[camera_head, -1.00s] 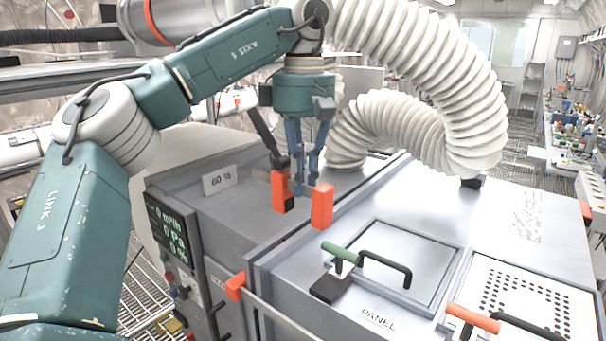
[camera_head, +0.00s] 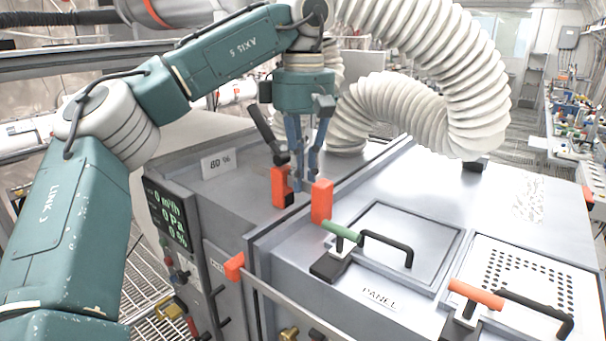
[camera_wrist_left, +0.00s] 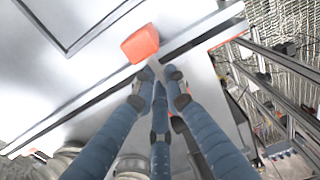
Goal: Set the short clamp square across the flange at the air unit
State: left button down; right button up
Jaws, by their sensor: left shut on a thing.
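My left gripper (camera_head: 302,178) points down over the air unit (camera_head: 235,205) and is shut on the short clamp. The clamp has two orange jaws, one on the left (camera_head: 281,187) and one on the right (camera_head: 321,200), with a grey-blue middle mostly hidden by the fingers. The flange (camera_head: 268,236) is the raised seam running from front left to back right. The jaws appear one to each side of it; contact is not clear. In the left wrist view one orange jaw (camera_wrist_left: 140,43) shows ahead of the fingertips. My right gripper is not in view.
A green handle (camera_head: 342,230) and an orange handle (camera_head: 475,293) stand on the panels at right. An orange-ended bar (camera_head: 234,266) runs along the front. A white ribbed hose (camera_head: 425,105) arches behind the gripper. A green-lettered display (camera_head: 167,215) is at left.

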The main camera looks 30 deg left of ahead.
pick_arm(q)
jog(key=shift+f, duration=0.4)
jog(key=c, duration=1.7)
grip_release()
jog(key=shift+s+d, duration=0.1)
jog(key=shift+f, duration=0.1)
notch_tip(320, 180, up, 12)
jog(key=shift+r, duration=0.2)
jog(key=shift+f, duration=0.1)
